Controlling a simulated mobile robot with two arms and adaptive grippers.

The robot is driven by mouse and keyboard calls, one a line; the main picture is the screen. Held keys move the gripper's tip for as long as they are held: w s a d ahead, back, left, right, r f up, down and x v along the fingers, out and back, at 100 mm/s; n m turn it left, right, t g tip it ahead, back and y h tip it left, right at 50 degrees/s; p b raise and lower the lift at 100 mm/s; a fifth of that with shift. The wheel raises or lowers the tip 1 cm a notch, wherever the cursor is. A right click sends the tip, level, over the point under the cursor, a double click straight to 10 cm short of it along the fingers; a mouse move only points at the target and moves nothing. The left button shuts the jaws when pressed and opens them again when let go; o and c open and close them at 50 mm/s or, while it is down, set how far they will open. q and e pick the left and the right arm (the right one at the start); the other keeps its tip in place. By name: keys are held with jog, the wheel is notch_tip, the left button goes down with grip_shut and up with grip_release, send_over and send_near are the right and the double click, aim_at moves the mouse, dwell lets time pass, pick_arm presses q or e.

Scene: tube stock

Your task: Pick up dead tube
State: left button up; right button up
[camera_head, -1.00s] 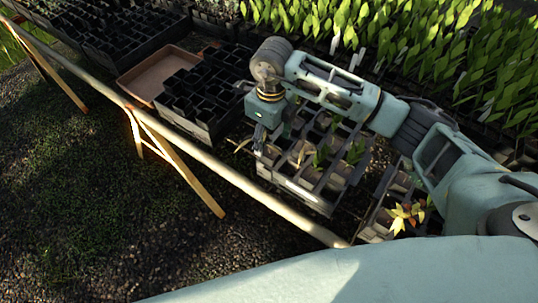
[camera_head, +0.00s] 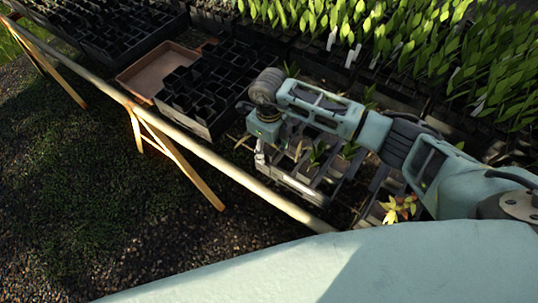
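My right gripper (camera_head: 260,160) points down over the near left corner of a dark crate of square tubes (camera_head: 297,189). Its fingers are small and partly in shadow, so I cannot tell whether they are open or shut. Some tubes in this crate hold green seedlings (camera_head: 316,156); others look brown or bare. My arm hides the back part of the crate. I cannot make out for certain which tube is dead. My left gripper is not in view.
A crate of empty black tubes (camera_head: 190,97) and a brown tray (camera_head: 150,70) stand to the left. Another crate with a yellow-red plant (camera_head: 398,208) is at right. Dense green seedlings (camera_head: 440,50) fill the back right. A wooden rail (camera_head: 235,176) runs along the bench's front edge.

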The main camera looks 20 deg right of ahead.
grip_shut()
dwell(0.3)
jog(key=shift+r, duration=0.15)
